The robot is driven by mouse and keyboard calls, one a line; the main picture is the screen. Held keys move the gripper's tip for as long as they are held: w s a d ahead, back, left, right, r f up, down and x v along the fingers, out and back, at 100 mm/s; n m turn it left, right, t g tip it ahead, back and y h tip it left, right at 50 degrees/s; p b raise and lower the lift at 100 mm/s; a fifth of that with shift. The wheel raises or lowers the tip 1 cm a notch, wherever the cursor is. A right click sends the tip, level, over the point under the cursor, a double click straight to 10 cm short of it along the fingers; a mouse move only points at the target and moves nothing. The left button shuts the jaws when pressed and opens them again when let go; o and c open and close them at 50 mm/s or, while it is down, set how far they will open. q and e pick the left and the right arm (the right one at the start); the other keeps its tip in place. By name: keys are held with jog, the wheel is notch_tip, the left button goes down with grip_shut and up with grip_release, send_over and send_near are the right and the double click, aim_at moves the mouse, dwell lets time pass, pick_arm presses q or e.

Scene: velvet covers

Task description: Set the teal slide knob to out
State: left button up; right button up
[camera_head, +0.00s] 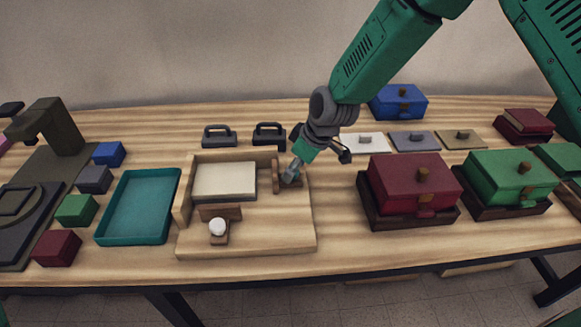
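My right gripper (291,172) reaches down from the upper right, with its fingertips at a small brown wooden block (279,178) on the right part of a light wooden board (270,236). The fingertips are close together, but they are too small to show whether they are shut on anything. I cannot make out a teal slide knob; the gripper covers part of the block, so it may be hidden there. My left gripper is not in view.
A cream panel (225,181) lies on the board. A teal tray (111,237) and several small blocks lie left. Dark red (403,183) and green (506,178) lidded boxes stand right. Two black handles (220,135) (269,134) stand behind. Bare table lies between board and red box.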

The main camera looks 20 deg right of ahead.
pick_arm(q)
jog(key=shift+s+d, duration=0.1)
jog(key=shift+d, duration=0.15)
pick_arm(e)
jog(key=shift+d, duration=0.2)
jog(key=shift+d+r, duration=0.1)
jog(key=shift+r, duration=0.05)
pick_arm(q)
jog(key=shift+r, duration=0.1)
pick_arm(e)
jog(key=v, duration=1.1)
jog(key=shift+s+r, duration=0.15)
jog(key=shift+r, duration=0.05)
jog(key=shift+d, duration=0.1)
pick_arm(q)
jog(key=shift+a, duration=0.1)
